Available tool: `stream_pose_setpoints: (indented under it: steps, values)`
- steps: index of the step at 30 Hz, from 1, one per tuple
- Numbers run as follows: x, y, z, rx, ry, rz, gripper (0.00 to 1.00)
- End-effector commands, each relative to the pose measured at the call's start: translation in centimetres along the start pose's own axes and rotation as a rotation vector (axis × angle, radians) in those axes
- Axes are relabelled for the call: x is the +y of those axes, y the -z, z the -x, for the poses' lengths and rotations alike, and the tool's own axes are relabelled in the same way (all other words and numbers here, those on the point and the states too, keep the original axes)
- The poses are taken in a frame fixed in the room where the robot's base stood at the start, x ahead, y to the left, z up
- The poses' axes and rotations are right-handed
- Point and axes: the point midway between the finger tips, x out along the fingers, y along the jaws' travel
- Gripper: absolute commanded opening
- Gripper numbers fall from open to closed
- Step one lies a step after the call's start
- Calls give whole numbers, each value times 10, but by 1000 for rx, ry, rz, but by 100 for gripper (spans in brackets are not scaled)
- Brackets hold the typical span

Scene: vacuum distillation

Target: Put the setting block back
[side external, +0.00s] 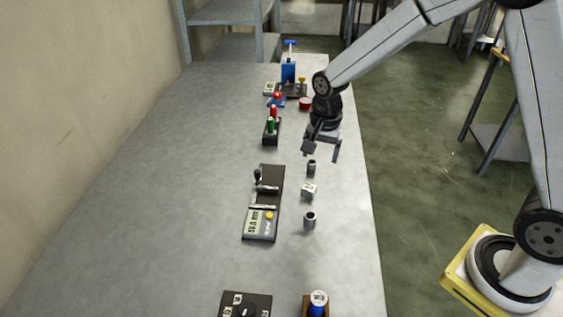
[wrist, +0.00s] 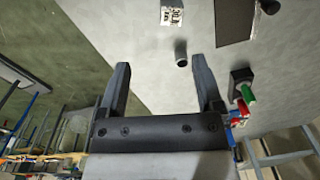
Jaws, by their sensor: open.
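The setting block, a small pale cube with dark markings (side external: 309,191), sits on the bench between two grey cylinders, right of the measuring fixture. In the wrist view the block (wrist: 172,13) shows at the top edge, partly cut off, with printed figures on its face. My gripper (side external: 322,152) is open and empty above the bench, farther back than the block and near the rear cylinder. The fixture (side external: 264,205) has a digital display and a lever.
The rear grey cylinder (side external: 311,167) and front grey cylinder (side external: 309,221) stand near the block. A black rack with red and green handles (side external: 271,131) is behind the fixture. A dark plate (side external: 245,304) and a wooden holder (side external: 318,303) are in front. The bench's left side is clear.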

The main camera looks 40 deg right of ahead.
Motion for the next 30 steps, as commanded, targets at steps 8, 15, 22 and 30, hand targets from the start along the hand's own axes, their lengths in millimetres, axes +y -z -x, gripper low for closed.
stream_pose_setpoints:
  steps: [8,15,22,30]
  values:
    - [50,-22,13,53,57,384,85]
    - [96,-44,17,121,88,734,85]
    - [124,-59,17,170,96,946,85]
    - [129,-62,16,180,95,994,85]
